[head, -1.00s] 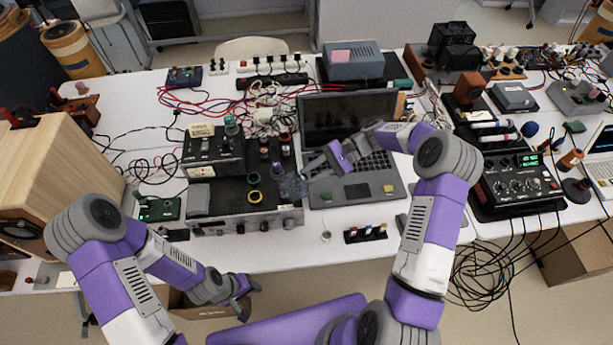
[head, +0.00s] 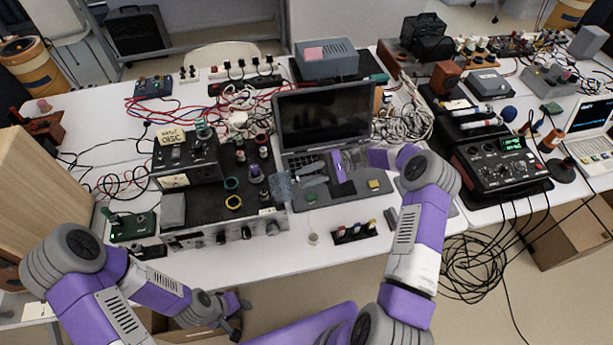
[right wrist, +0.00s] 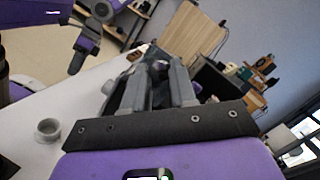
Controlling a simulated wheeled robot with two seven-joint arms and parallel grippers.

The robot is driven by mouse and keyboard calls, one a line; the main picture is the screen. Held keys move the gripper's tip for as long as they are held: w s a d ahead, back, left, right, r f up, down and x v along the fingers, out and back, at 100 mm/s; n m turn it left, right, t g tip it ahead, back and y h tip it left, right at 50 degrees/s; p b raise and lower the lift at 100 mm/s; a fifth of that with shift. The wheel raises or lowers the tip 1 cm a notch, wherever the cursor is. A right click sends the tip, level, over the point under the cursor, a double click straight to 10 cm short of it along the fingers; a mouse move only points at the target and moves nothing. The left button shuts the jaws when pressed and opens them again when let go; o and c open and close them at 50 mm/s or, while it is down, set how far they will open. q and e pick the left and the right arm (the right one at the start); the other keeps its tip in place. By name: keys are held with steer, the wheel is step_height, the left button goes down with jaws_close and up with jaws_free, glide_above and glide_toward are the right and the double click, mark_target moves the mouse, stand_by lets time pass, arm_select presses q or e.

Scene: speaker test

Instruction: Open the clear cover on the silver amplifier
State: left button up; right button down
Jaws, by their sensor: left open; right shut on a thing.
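The silver amplifier (head: 205,236) stands on the table left of the laptop, its knobbed front panel facing me and its dark top loaded with gear. A small translucent blue-grey piece, which looks like the clear cover (head: 281,185), shows at the right end of its top. My right gripper (head: 298,174) reaches over the laptop from the right and is shut at this piece. In the right wrist view its fingers (right wrist: 152,85) are close together, and what they hold is hard to make out. My left gripper (head: 232,313) is open and empty, low in front of the table edge.
A black instrument (head: 175,158), a grey box (head: 172,209) and several small round parts crowd the amplifier's top. A small rack (head: 354,232) stands in front of the laptop. Cables lie behind.

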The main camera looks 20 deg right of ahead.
steer(key=shift+a+r, duration=0.1)
steer(key=shift+r, duration=0.05)
steer(key=c, duration=0.9)
jaws_free()
steer(key=w+d+f, duration=0.1)
steer(key=d, duration=0.6)
steer(key=shift+d, duration=0.2)
